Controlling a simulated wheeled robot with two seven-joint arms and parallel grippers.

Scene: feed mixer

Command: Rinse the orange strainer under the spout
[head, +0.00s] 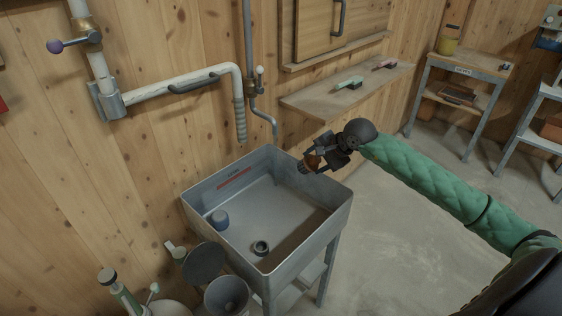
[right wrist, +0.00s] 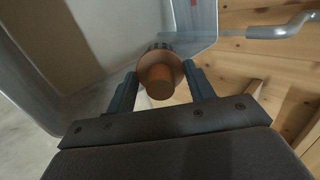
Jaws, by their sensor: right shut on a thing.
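My right gripper (head: 310,163) is shut on the orange strainer (head: 314,161) and holds it above the back right rim of the grey sink (head: 345,196). In the right wrist view the strainer (right wrist: 160,82) sits between the two fingers, its round orange end toward the camera and a darker ribbed part beyond. A thin grey curved spout (head: 267,117) hangs left of the strainer, apart from it; a curved grey pipe also shows in the right wrist view (right wrist: 275,32). A wider white pipe ends in a ribbed grey outlet (head: 240,122) farther left. My left gripper is out of view.
A blue-grey cup (head: 220,219) and a dark ring (head: 261,248) are in the sink. Dark funnels (head: 228,294) stand at its front left. A wooden shelf (head: 335,100) with small pink and green items runs along the wall behind.

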